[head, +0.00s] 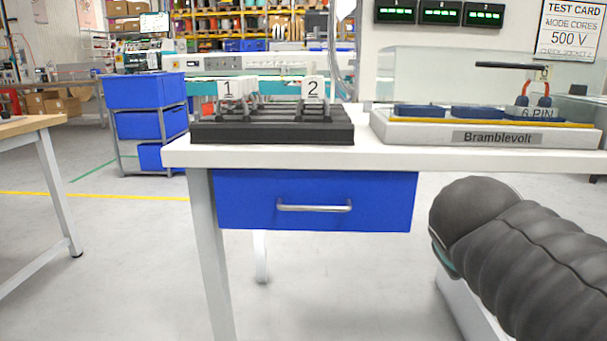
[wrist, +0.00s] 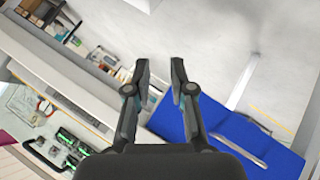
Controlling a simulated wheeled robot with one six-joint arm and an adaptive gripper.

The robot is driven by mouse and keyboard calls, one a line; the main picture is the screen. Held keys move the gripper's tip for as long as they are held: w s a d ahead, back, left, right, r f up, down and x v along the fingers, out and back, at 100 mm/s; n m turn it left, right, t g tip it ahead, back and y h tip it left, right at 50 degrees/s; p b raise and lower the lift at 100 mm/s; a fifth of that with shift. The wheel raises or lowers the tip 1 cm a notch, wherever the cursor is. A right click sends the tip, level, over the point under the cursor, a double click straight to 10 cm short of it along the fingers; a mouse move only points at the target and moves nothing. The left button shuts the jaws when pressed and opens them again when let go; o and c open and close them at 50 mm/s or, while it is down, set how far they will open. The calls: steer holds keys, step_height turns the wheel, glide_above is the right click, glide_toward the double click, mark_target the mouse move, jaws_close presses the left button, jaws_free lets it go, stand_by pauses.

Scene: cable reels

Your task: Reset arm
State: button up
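My gripper (wrist: 160,75) shows in the wrist view with its two fingers apart and nothing between them. It is open, in front of the table, with the blue drawer (wrist: 225,135) beyond the right finger. The gripper itself is not visible in the head view. There, my dark, ribbed arm fills the lower right, in front of the white table (head: 290,156). The blue drawer (head: 245,202) under the tabletop is shut and has a metal handle.
On the table stand a black rack (head: 270,133) with signs 1 and 2, and a white Bramblevolt tester (head: 410,130) with a clear cover. A blue bin stack (head: 147,92) stands behind on the left. Another table (head: 30,125) stands at the left edge. The floor between is clear.

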steer(key=s+a+f+m+g+y+p, duration=0.2)
steer(key=s+a+f+m+y+p, duration=0.1)
steer(key=s+a+f+y+p, duration=0.2)
steer(key=s+a+f+p, duration=0.1)
steer(key=s+a+p, duration=0.1)
steer(key=s+a, duration=0.1)
steer(key=shift+s+f+g, duration=0.3)
steer(key=shift+s+f, duration=0.1)
steer(key=shift+s, duration=0.3)
